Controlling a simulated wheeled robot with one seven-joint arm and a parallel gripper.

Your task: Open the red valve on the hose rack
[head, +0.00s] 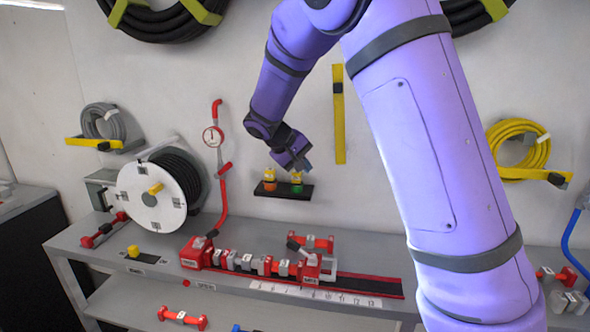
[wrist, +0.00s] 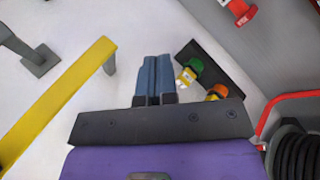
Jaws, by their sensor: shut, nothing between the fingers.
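A red pipe (head: 223,197) with a round white gauge (head: 213,136) rises beside the hose reel. A red handle-like part (head: 224,169) sits on it below the gauge, and a red hooked end (head: 216,107) tops it. I cannot tell for certain which part is the red valve. Part of a curved red pipe also shows at the right of the wrist view (wrist: 264,122). My gripper (head: 306,168) is shut and empty, in front of the wall right of the pipe and apart from it. Its blue-grey fingers (wrist: 157,75) lie together in the wrist view.
The white hose reel (head: 148,197) stands left of the pipe. A bench (head: 110,250) below holds red fittings. A yellow bar (head: 339,115) is on the wall.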

